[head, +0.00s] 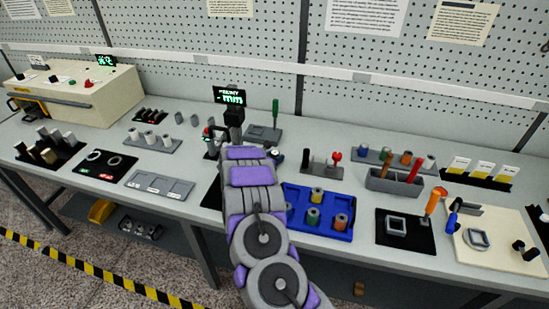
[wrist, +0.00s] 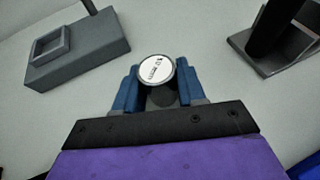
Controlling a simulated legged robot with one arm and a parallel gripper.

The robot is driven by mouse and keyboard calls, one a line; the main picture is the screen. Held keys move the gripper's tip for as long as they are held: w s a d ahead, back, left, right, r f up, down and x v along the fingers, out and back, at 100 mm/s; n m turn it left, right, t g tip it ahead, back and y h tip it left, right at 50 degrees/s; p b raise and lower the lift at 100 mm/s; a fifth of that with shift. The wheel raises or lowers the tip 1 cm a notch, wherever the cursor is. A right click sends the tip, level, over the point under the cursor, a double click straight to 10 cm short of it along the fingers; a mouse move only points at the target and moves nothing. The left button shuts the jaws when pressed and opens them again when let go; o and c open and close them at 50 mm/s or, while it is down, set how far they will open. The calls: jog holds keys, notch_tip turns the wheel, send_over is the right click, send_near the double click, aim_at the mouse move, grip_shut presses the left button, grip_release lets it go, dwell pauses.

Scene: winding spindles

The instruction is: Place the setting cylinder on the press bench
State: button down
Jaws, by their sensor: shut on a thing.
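In the wrist view my gripper (wrist: 157,84) has its two blue fingers shut on a short cylinder, which I take as the setting cylinder (wrist: 155,69). Its round white end faces the camera and carries small dark print. It is held above the light grey worktop. No label marks the press bench. A grey block with a square recess (wrist: 76,50) is at left in the wrist view, apart from my fingers; it seems to be the block with the green handle (head: 263,132) in the head view.
A black stand with a green readout (head: 229,98) rises just beyond my arm. A dark upright on a grey base (wrist: 272,48) is at right in the wrist view. A blue tray (head: 337,233) with several spools lies right of my arm. A grey tray (head: 160,185) lies left.

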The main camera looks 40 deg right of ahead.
jog(key=c, duration=0.7)
grip_release()
jog(key=shift+o, duration=0.2)
jog(key=p+v, duration=0.1)
jog(key=v, duration=1.1)
jog(key=shift+w, duration=0.1)
jog(key=shift+a, duration=0.1)
jog(key=shift+f, duration=0.1)
